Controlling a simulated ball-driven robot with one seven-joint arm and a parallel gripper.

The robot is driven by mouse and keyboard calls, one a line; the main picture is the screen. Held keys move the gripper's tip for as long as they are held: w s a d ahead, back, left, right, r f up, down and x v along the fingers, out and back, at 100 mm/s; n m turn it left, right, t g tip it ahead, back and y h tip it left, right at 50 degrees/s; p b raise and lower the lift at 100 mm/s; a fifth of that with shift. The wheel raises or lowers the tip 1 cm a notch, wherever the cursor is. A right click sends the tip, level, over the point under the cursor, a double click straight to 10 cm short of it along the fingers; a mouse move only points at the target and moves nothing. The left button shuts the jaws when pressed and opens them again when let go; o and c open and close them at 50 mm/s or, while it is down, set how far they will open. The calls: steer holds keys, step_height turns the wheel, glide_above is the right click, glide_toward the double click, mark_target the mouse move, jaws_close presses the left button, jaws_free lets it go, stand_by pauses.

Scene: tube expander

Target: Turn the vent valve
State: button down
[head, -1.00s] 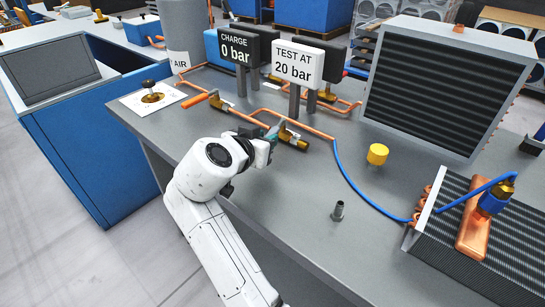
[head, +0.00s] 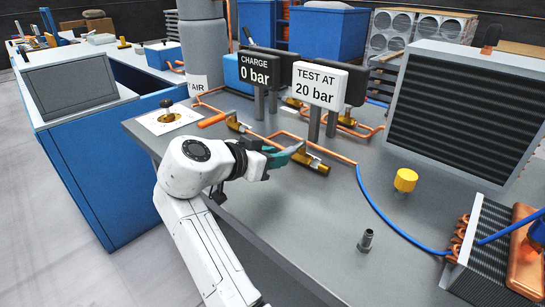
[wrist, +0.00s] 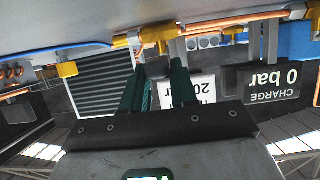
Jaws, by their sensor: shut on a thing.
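The brass valve (head: 314,164) sits on the copper pipe line at the middle of the bench; I take it for the vent valve. It also shows in the wrist view (wrist: 154,36), which is upside down. My gripper (head: 296,151) reaches it from the left, with teal fingers pointing right. In the wrist view the fingers (wrist: 157,75) stand a little apart on either side of a grey piece (wrist: 156,67) below the brass body, likely its handle. The gripper is shut on this piece. The fingers partly hide the handle in the head view.
The signs "CHARGE 0 bar" (head: 256,70) and "TEST AT 20 bar" (head: 318,86) stand close behind. A yellow cap (head: 405,180), a grey fitting (head: 366,240) and a blue hose (head: 385,216) are to the right.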

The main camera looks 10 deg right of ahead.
steer(key=c, duration=1)
jaws_free()
steer(key=shift+w, duration=0.1)
steer(key=shift+o, duration=0.2)
steer(key=v, duration=1)
steer(key=shift+s+a+p, duration=0.25)
steer(key=shift+a+p, duration=0.05)
steer(key=shift+r, duration=0.1)
